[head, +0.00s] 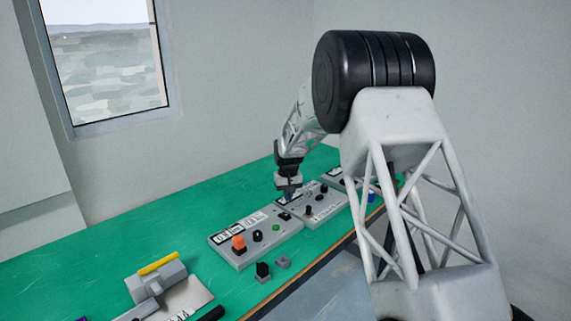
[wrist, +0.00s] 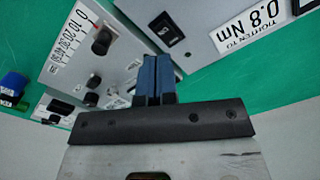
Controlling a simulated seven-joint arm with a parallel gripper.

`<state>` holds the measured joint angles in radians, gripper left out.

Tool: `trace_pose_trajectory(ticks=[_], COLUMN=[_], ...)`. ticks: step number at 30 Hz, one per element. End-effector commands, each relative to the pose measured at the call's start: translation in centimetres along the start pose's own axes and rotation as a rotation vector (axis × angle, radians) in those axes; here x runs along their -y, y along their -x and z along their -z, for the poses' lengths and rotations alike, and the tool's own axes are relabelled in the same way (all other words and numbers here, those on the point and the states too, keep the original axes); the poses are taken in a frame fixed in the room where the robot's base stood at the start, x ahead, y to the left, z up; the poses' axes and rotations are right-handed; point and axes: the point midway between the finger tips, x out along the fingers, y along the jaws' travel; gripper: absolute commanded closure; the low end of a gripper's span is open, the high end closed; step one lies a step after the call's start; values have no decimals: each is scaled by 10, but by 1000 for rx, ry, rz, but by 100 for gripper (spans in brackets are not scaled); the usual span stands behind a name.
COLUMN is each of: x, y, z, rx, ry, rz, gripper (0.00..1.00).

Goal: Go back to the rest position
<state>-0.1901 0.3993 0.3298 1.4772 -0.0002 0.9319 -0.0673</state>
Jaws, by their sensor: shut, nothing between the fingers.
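My gripper (head: 288,196) is over the row of grey control panels on the green table, pointing down. In the wrist view its two blue fingers (wrist: 154,78) are together with nothing between them. The fingertips appear close to the edge between two panels; I cannot tell whether they touch. One panel (head: 250,256) carries an orange block, a black knob and a green button. The adjoining panel (head: 323,214) carries black knobs and also shows in the wrist view (wrist: 125,62).
The green table (head: 110,245) has free room at the back left. A grey device with a yellow bar (head: 158,264) stands at the front left. Small blocks (head: 263,270) lie near the front edge. A blue block (wrist: 14,84) shows at the left in the wrist view.

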Motion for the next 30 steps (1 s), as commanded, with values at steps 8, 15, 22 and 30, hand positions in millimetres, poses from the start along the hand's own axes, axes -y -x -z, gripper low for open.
trace_pose_trajectory(ticks=[8, 15, 22, 30], x=[-11, -23, -31, -38], y=[48, 96, 135, 173], z=[-41, -94, -149, -217], rx=[-21, -42, -62, -86], ry=[-22, -48, -72, -102], rz=[-2, -5, -8, -11], gripper=[100, 100, 100, 100])
